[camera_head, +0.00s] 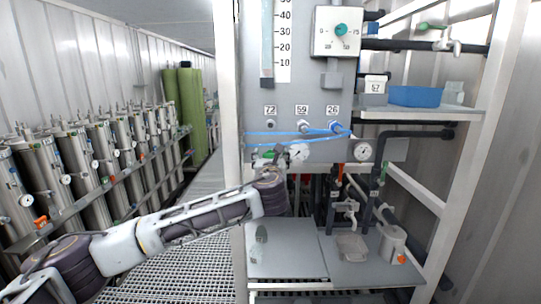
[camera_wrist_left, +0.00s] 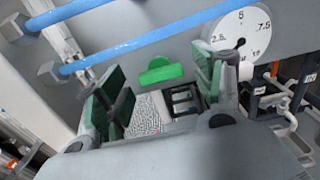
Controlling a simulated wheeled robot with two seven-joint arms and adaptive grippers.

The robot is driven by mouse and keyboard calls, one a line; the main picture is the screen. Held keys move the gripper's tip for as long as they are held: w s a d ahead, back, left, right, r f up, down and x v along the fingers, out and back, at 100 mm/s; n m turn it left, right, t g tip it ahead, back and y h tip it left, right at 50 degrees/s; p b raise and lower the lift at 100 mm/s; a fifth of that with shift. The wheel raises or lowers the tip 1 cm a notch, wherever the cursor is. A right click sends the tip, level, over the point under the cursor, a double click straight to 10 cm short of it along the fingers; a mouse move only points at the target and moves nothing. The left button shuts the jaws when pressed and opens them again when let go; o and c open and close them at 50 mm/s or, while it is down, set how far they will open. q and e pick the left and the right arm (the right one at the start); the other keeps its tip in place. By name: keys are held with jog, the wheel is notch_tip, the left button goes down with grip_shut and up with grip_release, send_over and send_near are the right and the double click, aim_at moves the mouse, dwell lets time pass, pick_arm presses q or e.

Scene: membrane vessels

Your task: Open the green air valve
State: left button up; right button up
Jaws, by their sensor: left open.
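The green air valve handle (camera_wrist_left: 160,71) shows in the left wrist view, upper centre, below the blue tubes. It lies between my open left gripper's two fingers (camera_wrist_left: 158,100) in the picture, and no finger visibly touches it. The fingers have green pads and are apart with nothing held. There the gripper mostly covers the valve, and green pads and handle are hard to tell apart. My right gripper is out of view.
Blue tubes (camera_wrist_left: 135,43) run across the panel close above the fingers. The gauge (camera_wrist_left: 241,36) is close on the right. A white frame post (camera_head: 230,110) stands left of the panel. A shelf holds a blue bin (camera_head: 414,96). Steel vessels (camera_head: 85,165) line the left.

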pick_arm(q)
jog(key=shift+w, duration=0.75)
jog(key=c, duration=1)
